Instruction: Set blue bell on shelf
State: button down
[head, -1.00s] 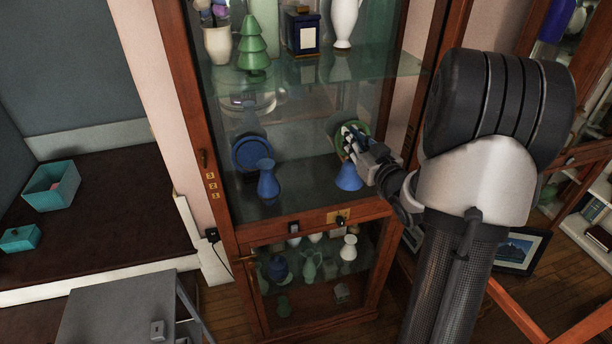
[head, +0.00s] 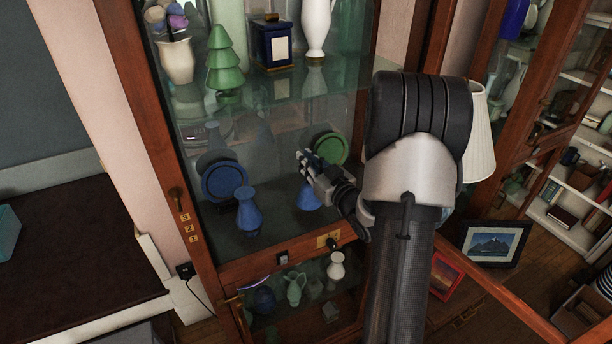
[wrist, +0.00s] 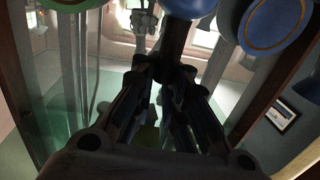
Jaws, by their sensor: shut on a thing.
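In the head view the blue bell (head: 309,198) is at the lower glass shelf (head: 285,218) of the cabinet, to the right of a blue vase. My gripper (head: 312,170) is directly above it, reaching in from the right. In the wrist view my gripper (wrist: 172,68) is closed on a dark upright handle, with the rounded blue bell (wrist: 190,7) at its end, cut off by the top edge. The bell looks upright in the head view. I cannot tell whether its rim touches the shelf.
The blue vase (head: 248,211) and a blue plate (head: 226,183) stand left of the bell. A green plate (head: 329,148) stands behind my gripper. The upper shelf holds a green tree (head: 223,62), a dark blue box (head: 273,44) and vases. A wooden post (head: 158,125) bounds the cabinet's left.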

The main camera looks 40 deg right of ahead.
jog(key=shift+f+b, duration=0.4)
jog(key=shift+f, duration=1.15)
jog(key=shift+f, duration=0.25)
jog(key=c, duration=1.6)
grip_release()
jog(key=shift+o, duration=0.2)
jog(key=shift+r, duration=0.15)
jog(key=shift+s+r, duration=0.1)
jog(key=shift+s, duration=0.1)
jog(key=s+a+p, duration=0.1)
jog(key=s, duration=1)
jog(key=shift+s+a+r, duration=0.15)
jog(key=shift+s+a, duration=0.1)
jog(key=shift+a, duration=0.05)
